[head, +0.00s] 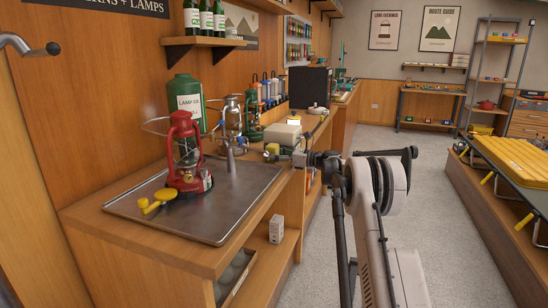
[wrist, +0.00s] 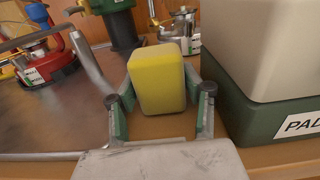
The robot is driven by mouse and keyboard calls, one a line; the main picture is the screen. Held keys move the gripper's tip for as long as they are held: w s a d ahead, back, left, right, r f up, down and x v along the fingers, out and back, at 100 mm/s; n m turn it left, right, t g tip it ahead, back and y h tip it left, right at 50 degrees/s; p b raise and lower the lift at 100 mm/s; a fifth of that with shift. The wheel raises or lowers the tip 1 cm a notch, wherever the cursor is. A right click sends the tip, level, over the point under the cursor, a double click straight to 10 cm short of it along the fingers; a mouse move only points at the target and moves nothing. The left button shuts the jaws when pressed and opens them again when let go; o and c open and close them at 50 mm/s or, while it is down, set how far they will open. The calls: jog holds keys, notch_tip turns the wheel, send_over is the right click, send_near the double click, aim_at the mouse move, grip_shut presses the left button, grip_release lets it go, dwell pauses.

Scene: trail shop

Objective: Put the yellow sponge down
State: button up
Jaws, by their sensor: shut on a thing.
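The yellow sponge (wrist: 157,82) is a small rounded block, held upright between the two fingers of my gripper (wrist: 158,95) in the wrist view. The fingers have green inner pads that press its sides. In the head view my gripper (head: 280,154) is at the counter's right edge, just past the metal tray, and the sponge (head: 272,149) shows small at its tip. Its underside is hidden, so I cannot tell whether it touches the counter.
A metal tray (head: 235,195) holds a red lantern (head: 187,160) and a yellow-capped item (head: 157,201). A green-and-cream box (wrist: 262,105) stands close right of my gripper. More lanterns and a green lamp-oil jug (head: 187,103) stand behind. Bare wood shows between tray and box.

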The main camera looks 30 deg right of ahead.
jog(key=shift+f, duration=0.15)
jog(key=o, duration=1)
jog(key=shift+s+d+r, duration=0.1)
jog(key=shift+r, duration=0.1)
jog(key=p+v, duration=0.2)
jog(key=v, duration=0.9)
jog(key=shift+s+d, duration=0.2)
jog(key=shift+s, duration=0.1)
